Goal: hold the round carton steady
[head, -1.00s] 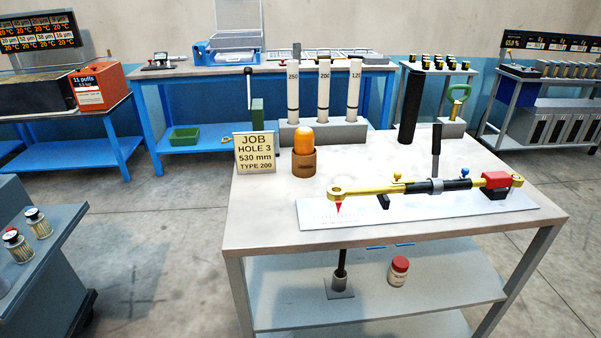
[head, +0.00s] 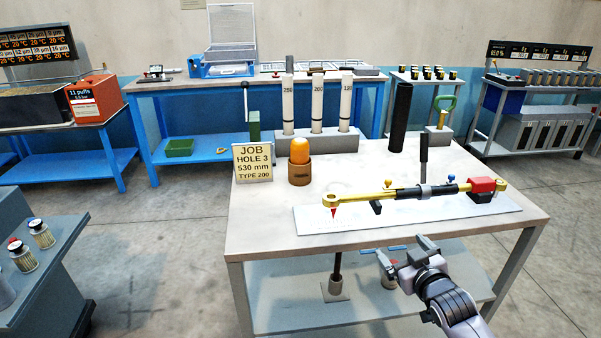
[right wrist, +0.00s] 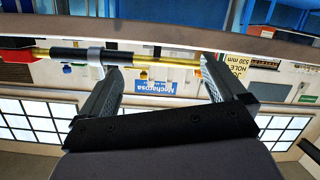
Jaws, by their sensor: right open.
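The round carton (head: 299,176) is a short brown cylinder standing upright on the worktable, near its back left, with a rounded orange piece (head: 300,149) showing above its rim. My right gripper (head: 402,254) is in front of the table's front edge, right of and nearer than the carton, well apart from it. Its jaws are open with nothing between them; they also show in the right wrist view (right wrist: 163,80). I cannot pick out the carton in the right wrist view. My left gripper is not in view.
The job sign (head: 253,163) stands just left of the carton. A rack of white tubes (head: 317,104) is behind it. A brass and black rod tool (head: 400,193) lies on a pale plate (head: 318,222) to the right. The table's front left (head: 258,222) is clear.

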